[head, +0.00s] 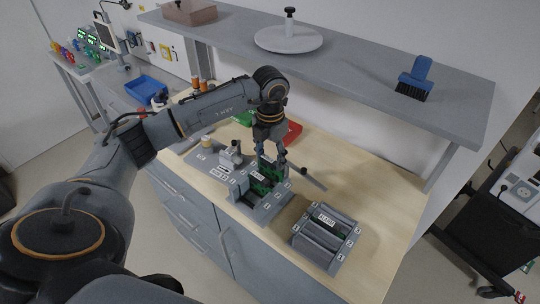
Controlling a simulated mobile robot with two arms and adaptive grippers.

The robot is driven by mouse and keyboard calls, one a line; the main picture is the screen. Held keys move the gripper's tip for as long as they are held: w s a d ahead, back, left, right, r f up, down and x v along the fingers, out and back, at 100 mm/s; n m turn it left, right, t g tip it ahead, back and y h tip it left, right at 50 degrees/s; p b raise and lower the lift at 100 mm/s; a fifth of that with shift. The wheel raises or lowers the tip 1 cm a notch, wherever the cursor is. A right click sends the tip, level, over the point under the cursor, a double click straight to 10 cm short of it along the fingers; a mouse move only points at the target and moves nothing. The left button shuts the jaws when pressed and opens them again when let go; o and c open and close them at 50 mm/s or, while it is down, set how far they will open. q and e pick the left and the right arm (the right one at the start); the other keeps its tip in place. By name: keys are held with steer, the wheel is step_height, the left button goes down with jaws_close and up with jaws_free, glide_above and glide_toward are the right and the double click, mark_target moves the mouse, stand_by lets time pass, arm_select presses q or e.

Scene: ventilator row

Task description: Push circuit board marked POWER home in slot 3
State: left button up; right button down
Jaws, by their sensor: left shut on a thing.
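My left gripper (271,156) reaches down over the workbench and is shut on a green circuit board (264,174). The board stands upright at the grey slotted rack (270,212), with its lower part among the rack's slots. Small white number labels show on the rack, but I cannot read which slot the board is at or how deep it sits. The board's marking is too small to read. My right gripper is not in view.
A second grey rack (322,257) to the right holds a board with a white label (326,219). A red tray (292,132) lies behind the gripper. A grey shelf (350,62) hangs above the bench. The bench's right end is clear.

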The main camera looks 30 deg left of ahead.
arm_select(q)
steer(key=shift+f, duration=0.25)
steer(key=shift+f+b, duration=0.6)
steer(key=shift+f+b, duration=0.65)
steer(key=shift+f, duration=0.2)
stand_by(0.8)
steer(key=o, duration=1.2)
steer(key=shift+r, duration=0.2)
steer(key=shift+r+p, duration=2.25)
steer(key=shift+r, duration=1.15)
